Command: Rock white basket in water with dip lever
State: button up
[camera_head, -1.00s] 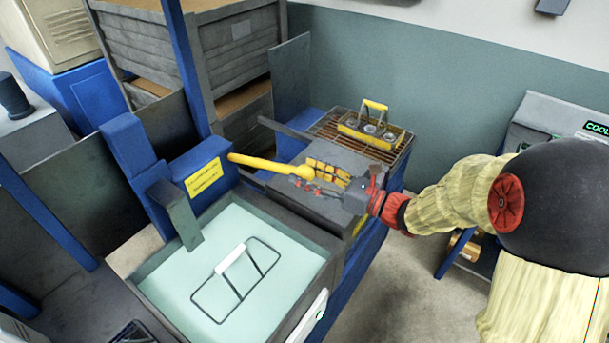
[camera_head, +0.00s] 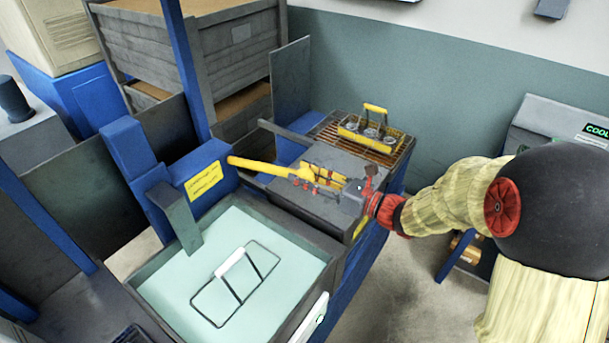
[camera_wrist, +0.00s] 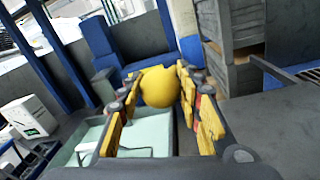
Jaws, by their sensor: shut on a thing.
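The white basket is in the pale water of the tank; its dark wire frame and white handle (camera_head: 230,263) show in the head view, and the rest is hidden by the water. The dip lever (camera_head: 262,166) is a yellow bar reaching right from the blue post behind the tank. My gripper (camera_head: 312,178) is at the lever's right end, its yellow-padded fingers shut on it. In the wrist view the lever's round yellow knob (camera_wrist: 160,88) sits between the two fingers (camera_wrist: 160,105). The exact contact is partly hidden.
The water tank's rim (camera_head: 160,320) is left of and below my gripper. A grey block-topped bench (camera_head: 325,208) lies under it. A yellow carrier with several jars (camera_head: 372,131) stands on a rack behind. A wooden crate (camera_head: 200,60) stands at the back.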

grip_shut()
jog(key=shift+r, duration=0.15)
jog(key=r+p, duration=0.2)
jog(key=p, duration=0.1)
jog(key=shift+w+a+r, duration=0.1)
jog(key=shift+w+a, duration=0.1)
jog(key=shift+a, duration=0.05)
jog(key=shift+g+h, duration=0.5)
jog(key=shift+h, duration=0.3)
jog(key=r+p, duration=0.1)
jog(key=p, duration=0.1)
jog(key=a+r+p, duration=0.1)
jog(key=p, duration=0.1)
jog(key=w+r+p, duration=0.1)
jog(key=r+p, duration=0.1)
jog(key=shift+a+p, duration=0.2)
jog(key=shift+p, duration=0.2)
notch_tip(320, 180, up, 5)
jog(key=w+a+p, duration=0.2)
jog(key=p, duration=0.3)
jog(key=shift+w+a+g+h, duration=0.2)
jog(key=shift+a+g+h, duration=0.1)
jog(key=shift+a, duration=0.05)
jog(key=shift+o, duration=2.3)
grip_release()
jog(key=o, duration=0.4)
jog(key=shift+f, duration=0.3)
